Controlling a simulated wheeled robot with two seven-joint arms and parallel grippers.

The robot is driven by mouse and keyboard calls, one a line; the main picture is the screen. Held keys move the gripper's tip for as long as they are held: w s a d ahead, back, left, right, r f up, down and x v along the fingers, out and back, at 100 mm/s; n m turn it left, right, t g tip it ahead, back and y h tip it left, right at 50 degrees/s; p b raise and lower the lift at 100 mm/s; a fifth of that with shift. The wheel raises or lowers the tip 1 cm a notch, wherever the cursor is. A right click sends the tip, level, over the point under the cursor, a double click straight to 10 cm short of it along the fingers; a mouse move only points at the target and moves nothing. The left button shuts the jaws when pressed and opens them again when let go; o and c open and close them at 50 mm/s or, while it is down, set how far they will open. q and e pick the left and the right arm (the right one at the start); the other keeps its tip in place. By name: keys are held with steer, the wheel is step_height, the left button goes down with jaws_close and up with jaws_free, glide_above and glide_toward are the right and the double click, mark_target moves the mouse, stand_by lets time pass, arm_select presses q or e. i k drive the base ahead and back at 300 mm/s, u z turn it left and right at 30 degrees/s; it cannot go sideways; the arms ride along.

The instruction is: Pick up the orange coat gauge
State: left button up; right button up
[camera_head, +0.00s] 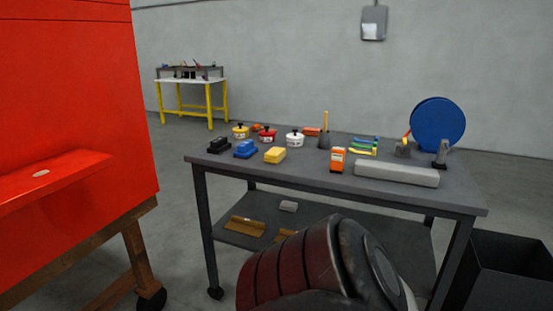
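An orange coat gauge (337,160), a small upright box with a pale and dark face, stands on the grey work table (323,177) near its front edge. It is just left of a long grey block. Nothing covers it from this view. Neither of my grippers shows in the head view. A dark ribbed, rounded link, seemingly of my own arm, fills the bottom middle in front of the table and hides part of its lower shelf.
The table also holds a grey block (397,173), a blue disc (437,124), a yellow block (275,155), a blue block (244,149), a white pot (294,138) and a brush-like tool (324,132). A red panel (75,90) stands left, a dark bin (510,270) right.

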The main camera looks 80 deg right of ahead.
mark_target(338, 154)
steer(key=z, duration=3)
steer(key=k, duration=0.65)
steer(key=u, duration=0.75)
steer(key=i, duration=2.1)
steer(key=z, duration=0.55)
